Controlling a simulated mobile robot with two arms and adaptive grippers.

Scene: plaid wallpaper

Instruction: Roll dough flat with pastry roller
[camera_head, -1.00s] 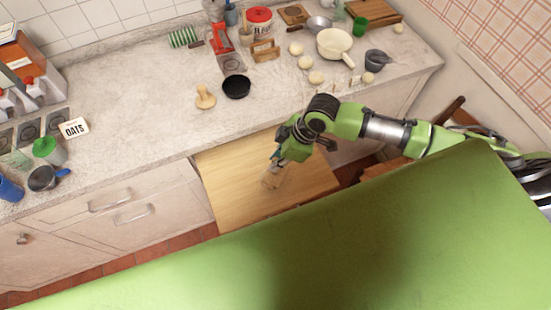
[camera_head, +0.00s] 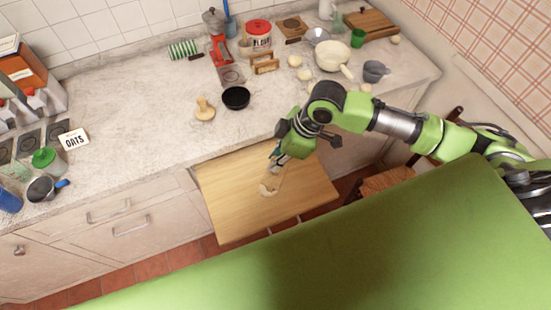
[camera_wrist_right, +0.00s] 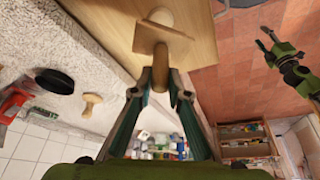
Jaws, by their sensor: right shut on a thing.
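My right gripper (camera_head: 277,155) is over the wooden board (camera_head: 225,205) and shut on the wooden pastry roller (camera_head: 278,173). In the right wrist view the gripper (camera_wrist_right: 160,80) points at the board, with the roller's cross piece (camera_wrist_right: 163,32) beyond the fingertips. The pale dough (camera_head: 268,189) lies on the board, just in front of the roller. In the wrist view the roller partly covers the dough (camera_wrist_right: 160,15), and I cannot tell whether they touch. My left gripper (camera_wrist_right: 263,37) shows small at the right of the wrist view, its fingers apart and empty, away from the board.
The board juts out from under the counter (camera_head: 130,120). A wooden stamp-like tool (camera_head: 204,108) and a black bowl (camera_head: 236,97) stand near the counter edge. Flour tin, several pale balls and a cream pan (camera_head: 333,57) are farther back. A chair (camera_head: 385,181) stands right of the board.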

